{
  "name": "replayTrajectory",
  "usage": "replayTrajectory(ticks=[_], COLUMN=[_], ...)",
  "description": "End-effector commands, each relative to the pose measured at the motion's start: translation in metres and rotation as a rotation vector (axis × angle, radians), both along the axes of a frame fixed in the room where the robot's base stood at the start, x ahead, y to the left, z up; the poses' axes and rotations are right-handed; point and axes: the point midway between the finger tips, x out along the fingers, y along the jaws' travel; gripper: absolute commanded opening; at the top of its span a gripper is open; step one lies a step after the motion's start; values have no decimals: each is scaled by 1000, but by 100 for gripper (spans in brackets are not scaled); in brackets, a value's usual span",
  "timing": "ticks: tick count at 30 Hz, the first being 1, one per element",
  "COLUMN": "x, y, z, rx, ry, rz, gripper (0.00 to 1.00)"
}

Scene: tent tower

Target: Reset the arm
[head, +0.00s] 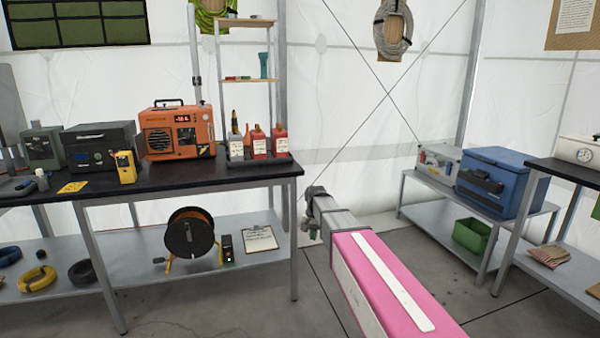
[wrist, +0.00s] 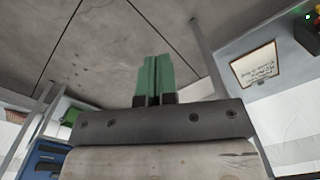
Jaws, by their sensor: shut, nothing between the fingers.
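My arm (head: 385,285), with a pink and white cover, reaches forward from the lower right of the head view. Its end hangs over the floor in the gap between the two benches. In the head view my gripper is mostly hidden behind the wrist. In the wrist view my gripper (wrist: 154,78) shows two green fingers pressed together with nothing between them. Bare floor lies behind the fingers.
A black-topped bench (head: 250,172) with an orange machine (head: 178,131) and bottles stands left of the arm. A lower grey table (head: 455,197) with a blue cooler (head: 500,180) stands right. The floor (head: 400,255) between them is clear.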

Motion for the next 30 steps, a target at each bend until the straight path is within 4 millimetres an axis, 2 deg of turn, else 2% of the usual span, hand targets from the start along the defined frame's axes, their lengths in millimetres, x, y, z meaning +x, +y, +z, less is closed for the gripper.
replayTrajectory(ticks=[1,3,9,12,15,18,30], x=[-38,-72,-168,-201,-222,-230,-229], y=[-23,-47,-105,-122,-131,-136,-136], z=[-16,-35,-76,-87,-93,-96,-97], rx=[-4,-7,-20,-25,-28,-29,-29], ry=[1,-2,-10,-13,-15,-18,-18], rz=[19,54,152,191,218,230,233], gripper=[0,0,0,0,0,0,0])
